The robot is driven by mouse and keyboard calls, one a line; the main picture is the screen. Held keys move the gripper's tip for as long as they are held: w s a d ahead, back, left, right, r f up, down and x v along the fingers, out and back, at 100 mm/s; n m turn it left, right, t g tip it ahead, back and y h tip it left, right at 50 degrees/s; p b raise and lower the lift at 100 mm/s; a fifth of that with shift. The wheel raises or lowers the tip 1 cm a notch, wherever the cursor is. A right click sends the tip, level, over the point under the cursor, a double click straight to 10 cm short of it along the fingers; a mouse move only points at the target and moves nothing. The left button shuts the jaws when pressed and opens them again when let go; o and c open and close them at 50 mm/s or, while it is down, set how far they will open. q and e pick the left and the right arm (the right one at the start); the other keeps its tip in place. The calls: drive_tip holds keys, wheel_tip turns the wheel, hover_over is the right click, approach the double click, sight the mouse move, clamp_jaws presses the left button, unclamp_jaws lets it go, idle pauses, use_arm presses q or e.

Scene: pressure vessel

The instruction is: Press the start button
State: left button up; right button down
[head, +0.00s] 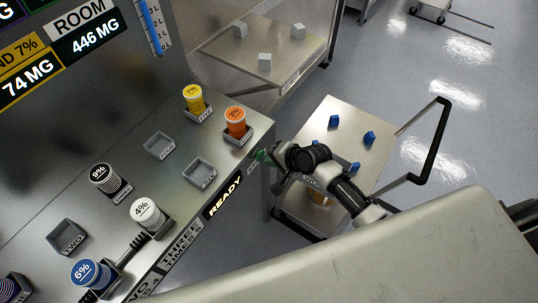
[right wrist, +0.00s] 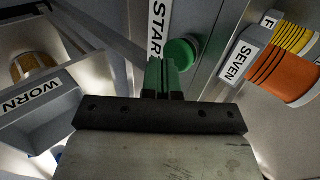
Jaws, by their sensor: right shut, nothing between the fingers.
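The start button is a round green knob (right wrist: 181,54) on the grey panel beside the START label (right wrist: 158,28) in the right wrist view. My right gripper (right wrist: 163,72) has green fingers held together with nothing between them. Its tips point at the panel, just left of the button in that view, and partly overlap its edge. I cannot tell whether they touch. In the head view the right gripper (head: 263,156) is at the console's right edge, past the lit READY sign (head: 224,198); the button is not clearly distinguishable there. My left gripper is not in view.
An orange-topped canister (head: 235,122) and a yellow one (head: 194,98) stand in console holders near the right gripper. Empty square trays (head: 199,173) are beside them. A cart (head: 317,131) with blue pieces stands right of the console, below my right arm.

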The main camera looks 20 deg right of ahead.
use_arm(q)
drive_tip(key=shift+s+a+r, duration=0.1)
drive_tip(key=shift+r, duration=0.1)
use_arm(e)
drive_tip(key=shift+w+a, duration=0.45)
drive_tip(key=shift+w, duration=0.05)
